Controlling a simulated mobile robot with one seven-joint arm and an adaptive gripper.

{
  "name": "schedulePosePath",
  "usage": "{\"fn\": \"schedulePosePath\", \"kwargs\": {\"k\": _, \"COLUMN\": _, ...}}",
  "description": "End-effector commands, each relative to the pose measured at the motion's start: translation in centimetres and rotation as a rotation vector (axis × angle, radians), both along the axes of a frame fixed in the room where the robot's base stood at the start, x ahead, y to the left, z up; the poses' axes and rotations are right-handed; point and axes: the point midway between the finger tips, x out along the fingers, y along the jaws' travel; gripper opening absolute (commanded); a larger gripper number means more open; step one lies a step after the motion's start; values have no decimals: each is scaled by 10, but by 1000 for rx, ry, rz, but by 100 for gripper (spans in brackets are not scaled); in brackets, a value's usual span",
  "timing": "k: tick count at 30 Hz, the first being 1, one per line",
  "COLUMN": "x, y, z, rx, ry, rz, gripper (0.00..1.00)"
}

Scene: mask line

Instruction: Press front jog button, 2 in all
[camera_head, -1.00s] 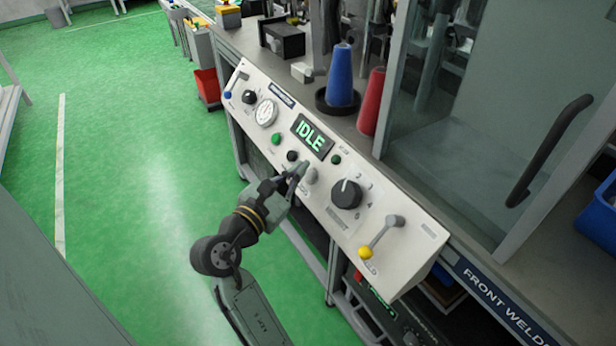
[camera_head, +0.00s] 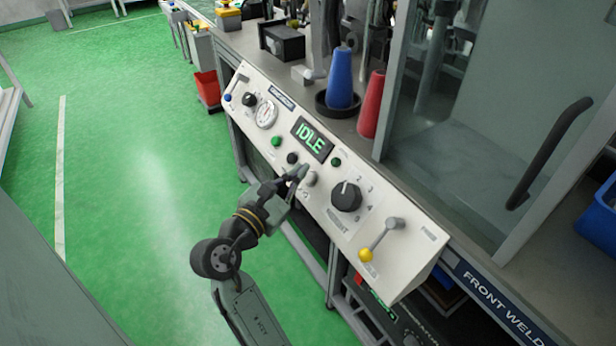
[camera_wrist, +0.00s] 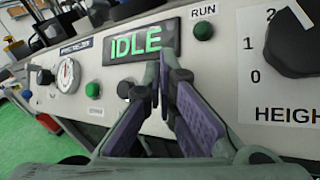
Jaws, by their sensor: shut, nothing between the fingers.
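The sloped white control panel (camera_head: 395,262) carries a lit display (camera_head: 312,138) reading IDLE, which also shows in the wrist view (camera_wrist: 137,45). Below the display are a black button (camera_head: 292,157) and a pale grey button (camera_head: 310,179); I cannot read which is labelled jog. My gripper (camera_head: 301,172) is shut and empty, its tips by the pale grey button. I cannot tell whether they touch it. In the wrist view, my gripper (camera_wrist: 160,75) covers the panel right of the black button (camera_wrist: 126,88), and the pale button is hidden.
A green button (camera_head: 276,140), a gauge (camera_head: 266,113), a large black dial (camera_head: 345,195) and a yellow-tipped lever (camera_head: 380,238) are also on the panel. A blue cone (camera_head: 340,78) and a red cone (camera_head: 371,103) stand behind it. Green floor lies open to the left.

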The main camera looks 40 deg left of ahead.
Motion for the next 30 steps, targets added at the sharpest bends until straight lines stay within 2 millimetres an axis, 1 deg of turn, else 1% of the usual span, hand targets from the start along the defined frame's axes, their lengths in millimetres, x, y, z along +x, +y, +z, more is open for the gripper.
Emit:
{"fn": "schedulePosePath", "kwargs": {"k": 11, "x": 1, "y": 0, "z": 0, "rx": 0, "ry": 0, "rz": -1, "gripper": 0}}
{"fn": "schedulePosePath", "kwargs": {"k": 19, "x": 6, "y": -3, "z": -5, "rx": -1, "ry": 1, "rz": -1, "gripper": 0}}
{"fn": "schedulePosePath", "kwargs": {"k": 30, "x": 6, "y": -3, "z": -6, "rx": 0, "ry": 0, "rz": 0, "gripper": 0}}
